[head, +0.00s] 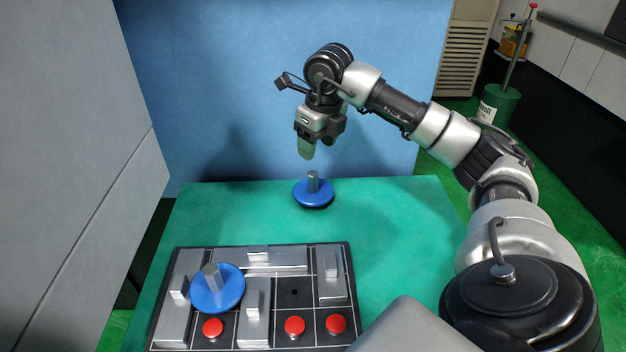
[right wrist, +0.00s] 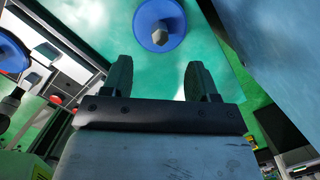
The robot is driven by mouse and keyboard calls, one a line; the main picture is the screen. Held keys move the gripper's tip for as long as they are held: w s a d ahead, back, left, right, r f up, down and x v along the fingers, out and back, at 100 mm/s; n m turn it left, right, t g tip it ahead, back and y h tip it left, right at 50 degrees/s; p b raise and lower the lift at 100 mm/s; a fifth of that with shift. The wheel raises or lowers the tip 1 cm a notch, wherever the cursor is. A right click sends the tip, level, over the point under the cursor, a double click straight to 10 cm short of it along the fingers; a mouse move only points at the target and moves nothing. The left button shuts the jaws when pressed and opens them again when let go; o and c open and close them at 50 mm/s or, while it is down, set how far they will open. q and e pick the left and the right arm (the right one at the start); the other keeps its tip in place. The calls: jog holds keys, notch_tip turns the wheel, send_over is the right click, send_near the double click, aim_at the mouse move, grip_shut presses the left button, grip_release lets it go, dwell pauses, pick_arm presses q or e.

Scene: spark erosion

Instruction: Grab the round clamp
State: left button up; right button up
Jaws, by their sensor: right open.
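A round blue clamp (head: 313,194) with a grey upright post stands on the green table toward the back. It also shows in the right wrist view (right wrist: 158,14), past the fingertips and roughly midway between them. A second round blue clamp (head: 226,292) with a grey post sits on the dark board at the front left, partly seen in the right wrist view (right wrist: 8,56). My right gripper (head: 306,150) is above the back clamp, apart from it and pointing down. Its fingers are spread and empty in the right wrist view (right wrist: 160,78). My left gripper is not in view.
The dark board (head: 295,292) carries several silver blocks (head: 255,258) and red knobs (head: 212,328). The green table (head: 400,225) is clear around the back clamp. A blue wall (head: 220,80) stands behind the table, and a grey panel (head: 70,150) at the left.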

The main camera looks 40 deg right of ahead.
aim_at(313, 173)
jog(key=f, duration=0.3)
jog(key=w+f, duration=0.1)
jog(key=f, duration=0.2)
jog(key=f+p, duration=0.1)
jog(key=f, duration=0.2)
jog(key=shift+w+f, duration=0.15)
jog(key=shift+f, duration=0.25)
jog(key=shift+r, duration=0.1)
grip_shut()
